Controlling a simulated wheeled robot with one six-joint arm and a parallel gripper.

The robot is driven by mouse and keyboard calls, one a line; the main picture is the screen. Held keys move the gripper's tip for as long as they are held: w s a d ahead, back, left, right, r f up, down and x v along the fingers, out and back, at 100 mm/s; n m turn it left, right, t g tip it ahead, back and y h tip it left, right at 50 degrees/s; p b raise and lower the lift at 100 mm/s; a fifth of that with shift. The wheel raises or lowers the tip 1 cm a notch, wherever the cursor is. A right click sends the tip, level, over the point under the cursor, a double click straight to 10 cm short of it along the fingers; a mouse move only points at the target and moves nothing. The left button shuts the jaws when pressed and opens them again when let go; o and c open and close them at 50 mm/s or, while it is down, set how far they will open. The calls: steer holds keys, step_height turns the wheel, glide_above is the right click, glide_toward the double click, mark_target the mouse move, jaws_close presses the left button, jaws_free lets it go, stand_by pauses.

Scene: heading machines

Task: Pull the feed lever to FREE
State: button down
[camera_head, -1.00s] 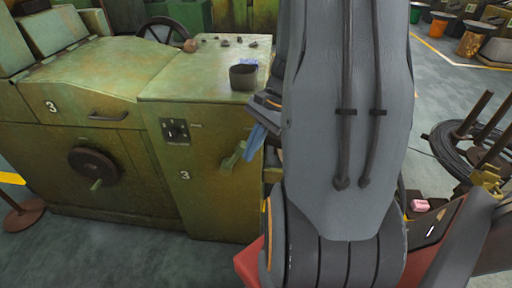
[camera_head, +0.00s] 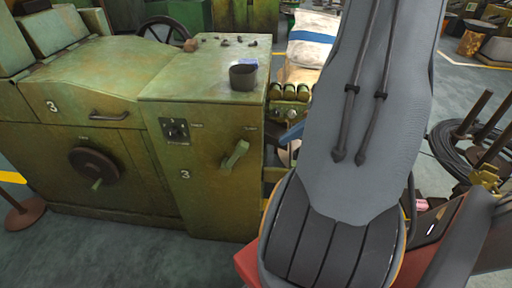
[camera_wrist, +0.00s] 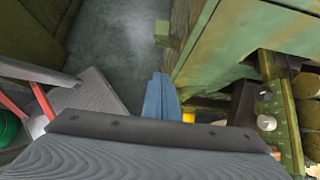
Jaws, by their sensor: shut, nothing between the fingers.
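The feed lever (camera_head: 236,155) is a green handle on the front of the green machine cabinet marked 3, near its right edge. It slants down to the left from its pivot. Small labels beside it are too small to read. In the wrist view a green block at the cabinet's edge (camera_wrist: 163,34) appears to be the lever's end. My gripper (camera_head: 291,134) has blue fingers and is right of the lever, apart from it, partly hidden behind my arm. In the wrist view the fingers (camera_wrist: 160,98) are together and empty.
The cabinet (camera_head: 215,205) has a rotary switch (camera_head: 175,131) and a dark cup (camera_head: 243,77) on top. A handwheel (camera_head: 95,168) is on its left neighbour. Rollers (camera_head: 289,91) stand close to my gripper. Floor in front of the machine is clear.

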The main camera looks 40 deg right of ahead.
mark_target(234, 156)
steer(key=w+a+f+p, duration=0.1)
steer(key=w+a+f, duration=0.1)
steer(key=w+a+f+p, duration=0.1)
steer(key=w+a, duration=0.1)
steer(key=w+a+f+p, duration=0.1)
steer(key=w+a+f, duration=0.1)
steer(key=a, duration=0.1)
steer(key=shift+w+f, duration=0.3)
steer(key=shift+w+a+r, duration=0.2)
steer(key=shift+w, duration=0.15)
steer(key=shift+w+a+r, duration=0.6)
steer(key=shift+w+r, duration=0.05)
steer(key=shift+r, duration=0.1)
